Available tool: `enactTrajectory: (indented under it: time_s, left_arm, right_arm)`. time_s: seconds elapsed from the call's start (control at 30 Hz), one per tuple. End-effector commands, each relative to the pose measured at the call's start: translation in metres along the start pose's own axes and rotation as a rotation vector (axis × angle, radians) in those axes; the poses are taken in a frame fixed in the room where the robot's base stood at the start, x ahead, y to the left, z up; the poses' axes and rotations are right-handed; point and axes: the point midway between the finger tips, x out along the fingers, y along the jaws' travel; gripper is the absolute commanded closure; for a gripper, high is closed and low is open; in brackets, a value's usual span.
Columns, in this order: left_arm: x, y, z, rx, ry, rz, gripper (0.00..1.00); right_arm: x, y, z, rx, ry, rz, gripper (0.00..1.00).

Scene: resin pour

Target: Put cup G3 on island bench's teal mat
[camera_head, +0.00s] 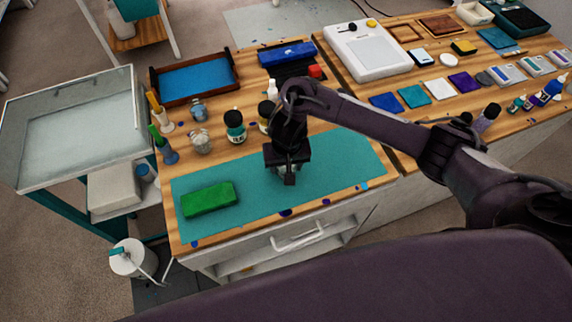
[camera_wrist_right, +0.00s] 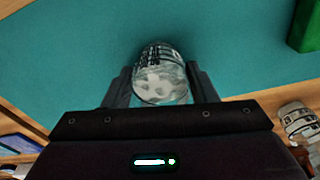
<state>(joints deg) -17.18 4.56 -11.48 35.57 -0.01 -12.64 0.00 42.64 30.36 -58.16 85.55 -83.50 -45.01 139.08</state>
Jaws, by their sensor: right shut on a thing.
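My right gripper (camera_head: 290,180) is over the middle of the teal mat (camera_head: 335,160) on the wooden bench, pointing down. In the right wrist view it is shut on a clear cup (camera_wrist_right: 160,82) with dark printed marks, held between the two fingers over the mat (camera_wrist_right: 85,50). I cannot read a G3 label on it. I cannot tell whether the cup touches the mat. My left gripper is not in view.
A green block (camera_head: 209,199) lies on the mat's left part. A clear cup (camera_head: 201,143), a dark-lidded jar (camera_head: 234,126) and other bottles stand behind the mat. A blue-lined tray (camera_head: 195,78) is farther back. The mat's right part is clear.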

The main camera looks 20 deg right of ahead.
Motion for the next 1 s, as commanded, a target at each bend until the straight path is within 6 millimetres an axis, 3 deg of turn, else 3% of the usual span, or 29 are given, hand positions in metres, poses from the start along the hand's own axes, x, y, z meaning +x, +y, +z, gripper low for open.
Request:
enactTrajectory:
  time_s: [0.07,0.1,0.27,0.6,0.77,1.0]
  left_arm:
    - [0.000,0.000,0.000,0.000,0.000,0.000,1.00]
    - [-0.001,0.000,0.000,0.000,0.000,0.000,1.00]
    - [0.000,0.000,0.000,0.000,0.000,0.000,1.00]
    - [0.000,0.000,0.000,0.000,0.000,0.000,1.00]
    - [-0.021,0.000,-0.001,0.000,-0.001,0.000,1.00]
    - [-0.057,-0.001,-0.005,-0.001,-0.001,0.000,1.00]
  right_arm:
    - [0.003,0.000,0.001,0.000,-0.002,0.001,0.69]
    - [0.003,0.000,0.001,0.000,-0.001,0.001,0.47]
    - [0.003,0.000,0.001,-0.001,-0.001,0.001,0.26]
    - [-0.001,0.000,0.000,0.000,0.001,-0.001,0.26]
    - [-0.027,0.000,-0.002,-0.002,0.003,0.001,0.26]
    - [-0.081,0.001,-0.003,-0.004,0.005,0.001,0.26]
